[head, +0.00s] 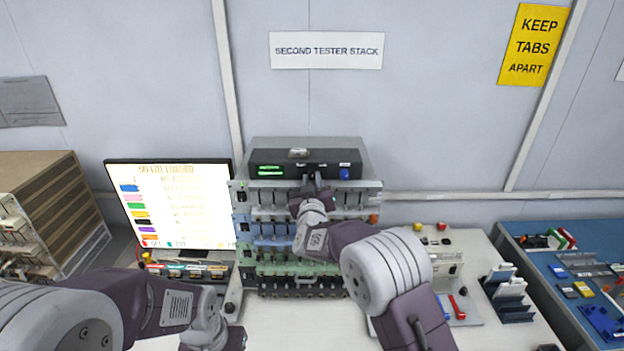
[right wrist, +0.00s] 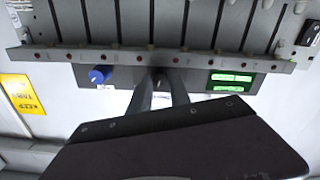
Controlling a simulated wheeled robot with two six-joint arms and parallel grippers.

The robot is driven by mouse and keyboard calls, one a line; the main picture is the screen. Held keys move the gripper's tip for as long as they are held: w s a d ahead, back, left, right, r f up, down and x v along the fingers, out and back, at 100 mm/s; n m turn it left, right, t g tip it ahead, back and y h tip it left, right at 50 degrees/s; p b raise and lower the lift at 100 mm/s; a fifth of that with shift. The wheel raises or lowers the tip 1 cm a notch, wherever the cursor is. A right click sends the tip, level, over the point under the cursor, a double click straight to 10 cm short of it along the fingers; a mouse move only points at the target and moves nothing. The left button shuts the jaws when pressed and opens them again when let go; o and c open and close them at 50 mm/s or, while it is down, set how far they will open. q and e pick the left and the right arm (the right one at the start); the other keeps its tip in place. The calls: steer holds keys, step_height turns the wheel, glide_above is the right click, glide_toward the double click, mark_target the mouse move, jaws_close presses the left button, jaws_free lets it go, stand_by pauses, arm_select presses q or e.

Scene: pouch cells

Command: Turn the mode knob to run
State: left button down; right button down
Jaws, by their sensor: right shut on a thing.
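The tester (head: 352,157) has a dark front panel along its top, with two green displays and a blue knob (head: 345,172). My right gripper (head: 316,180) reaches the middle of this panel, between the displays and the blue knob. In the right wrist view its fingers (right wrist: 159,80) close on a small dark knob on the panel, taken as the mode knob; the fingers hide most of it and I cannot read its setting. The blue knob (right wrist: 100,75) stands free beside the fingers. My left gripper (head: 222,338) is low at the bottom edge, its jaws unclear.
Below the panel are tiers of slots with coloured rows. A lit monitor (head: 172,203) stands at left, beside a brown drawer rack (head: 48,215). A control box with buttons (head: 440,246) and grey holders (head: 508,290) are at right. A blue mat (head: 545,268) lies far right.

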steer(key=shift+n, duration=0.7)
steer(key=c, duration=1.4)
jaws_free()
steer(key=shift+o, duration=1)
steer(key=shift+w+f, duration=0.1)
steer(key=shift+w, duration=0.05)
steer(key=s+b, duration=0.4)
steer(key=s, duration=0.5)
steer(key=shift+b, duration=0.4)
